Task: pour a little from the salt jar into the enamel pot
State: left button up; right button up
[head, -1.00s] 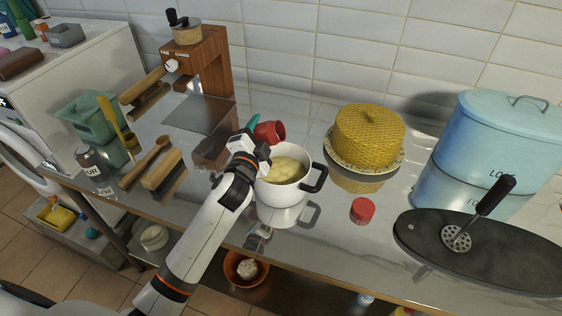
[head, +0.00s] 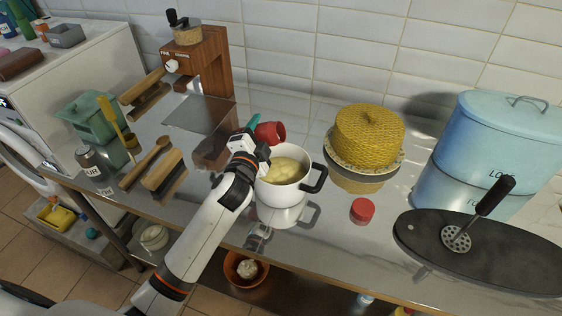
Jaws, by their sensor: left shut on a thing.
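The white enamel pot (head: 283,204) with black handles stands on the steel counter, with a pale yellow mass (head: 284,169) inside. My left gripper (head: 257,136) is at the pot's back left rim, shut on a small red jar (head: 271,132), taken to be the salt jar. The jar is tipped over towards the right, above the back left part of the pot. Its label and contents do not show, and I cannot see any grains falling. A red lid (head: 362,210) lies on the counter to the right of the pot. My right gripper is not in view.
A yellow patterned cake-like dome (head: 368,138) on a plate stands behind right. A dark board (head: 430,249) with a masher (head: 485,209) and a blue bread bin (head: 490,140) are at right. A wooden grinder (head: 205,65), brushes and a dark labelled jar (head: 92,163) are at left.

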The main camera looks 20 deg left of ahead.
pick_arm(q)
jog(key=shift+r+m+p, duration=0.3)
jog(key=shift+r+m, duration=0.15)
jog(key=shift+m, duration=0.15)
dwell(1.2)
jog(key=shift+a+f+m+p, duration=0.2)
jog(key=shift+f+m+p, duration=0.1)
jog(key=shift+m, duration=0.6)
dwell(1.6)
jog(key=shift+f+m, duration=0.15)
jog(key=shift+m, duration=0.25)
dwell(1.4)
